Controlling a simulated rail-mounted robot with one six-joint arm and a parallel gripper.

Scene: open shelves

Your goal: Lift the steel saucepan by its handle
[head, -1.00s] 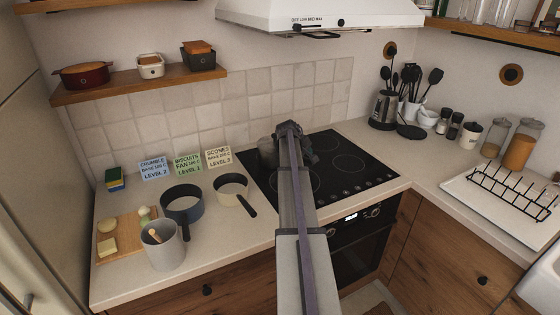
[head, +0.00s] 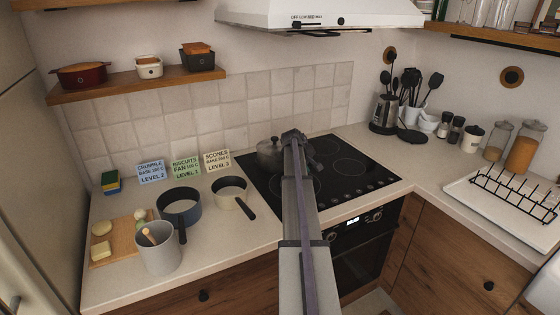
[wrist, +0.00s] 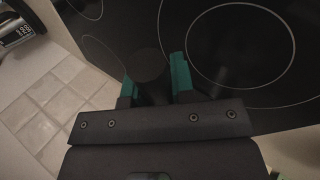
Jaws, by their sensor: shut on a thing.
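The steel saucepan (head: 268,152) is at the back left of the black hob (head: 262,184) in the head view, with a lid and knob on top. My arm hides its right side. I cannot tell whether its base touches the hob. My gripper (head: 305,150) is just to its right, seen from behind. In the wrist view, the teal fingers of my gripper (wrist: 157,82) are closed on either side of the dark, round-ended handle (wrist: 149,64). The pan's body is not visible there.
A blue pan (head: 180,212) and a cream pan (head: 229,188) stand left of the hob, near a grey utensil pot (head: 158,255). Recipe cards (head: 184,168) lean at the wall. A hood (head: 320,14) hangs above. The hob's right side is clear.

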